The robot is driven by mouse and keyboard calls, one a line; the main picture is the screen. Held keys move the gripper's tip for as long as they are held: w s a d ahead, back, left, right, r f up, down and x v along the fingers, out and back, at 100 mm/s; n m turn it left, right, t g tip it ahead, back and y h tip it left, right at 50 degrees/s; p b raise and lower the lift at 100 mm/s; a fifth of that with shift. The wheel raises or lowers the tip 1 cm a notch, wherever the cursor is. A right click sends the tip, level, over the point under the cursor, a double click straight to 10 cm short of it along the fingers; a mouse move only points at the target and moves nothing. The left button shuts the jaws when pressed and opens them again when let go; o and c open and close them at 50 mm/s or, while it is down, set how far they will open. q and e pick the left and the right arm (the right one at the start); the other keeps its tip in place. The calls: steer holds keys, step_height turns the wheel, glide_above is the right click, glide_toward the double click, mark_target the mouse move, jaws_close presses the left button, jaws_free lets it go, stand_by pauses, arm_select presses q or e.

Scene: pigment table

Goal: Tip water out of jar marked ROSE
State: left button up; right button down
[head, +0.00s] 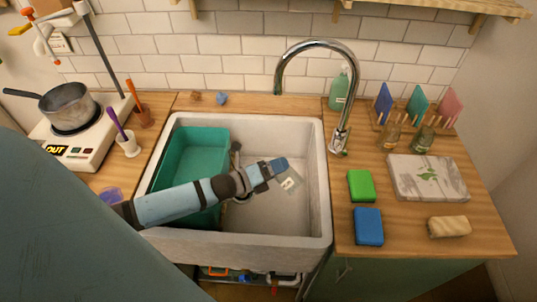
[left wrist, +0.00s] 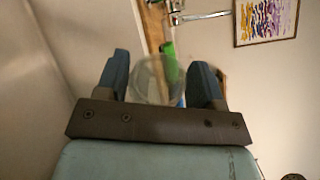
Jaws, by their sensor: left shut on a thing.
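My left gripper (head: 277,167) reaches over the white sink (head: 312,225) and is shut on a clear glass jar (head: 292,183). The jar hangs tilted over the right part of the basin, and its pale label carries a dark mark too small to read. In the left wrist view the see-through jar (left wrist: 158,80) sits between the two blue fingers of my left gripper (left wrist: 160,76). I cannot make out any water in it. My right gripper is not in view.
A teal tub (head: 188,150) fills the sink's left side. The chrome tap (head: 345,110) arches behind the jar. Green (head: 361,185) and blue (head: 368,226) sponges, a marbled board (head: 428,177) and two small jars stand on the right counter. A pan (head: 68,107) is at left.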

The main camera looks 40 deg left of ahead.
arm_select(q)
steer(key=shift+a+n+t+b, duration=0.15)
steer(key=shift+n+t+b, duration=0.15)
steer(key=shift+n+b, duration=0.35)
steer(key=shift+a+r+n+h+b, duration=0.3)
steer(key=shift+a+r+n+b, duration=0.1)
steer(key=shift+a+r+n, duration=0.25)
steer(key=shift+w+d+r, duration=0.1)
steer(key=shift+w+r, duration=0.05)
steer(key=shift+r, duration=0.05)
steer(key=shift+w+r+t, duration=0.15)
steer(key=shift+r+t, duration=0.05)
steer(key=shift+t, duration=0.1)
steer(key=shift+w+r+n, duration=0.1)
steer(key=shift+r+n, duration=0.05)
steer(key=shift+n, duration=0.25)
steer(key=shift+w+r, duration=0.15)
steer(key=shift+w, duration=0.05)
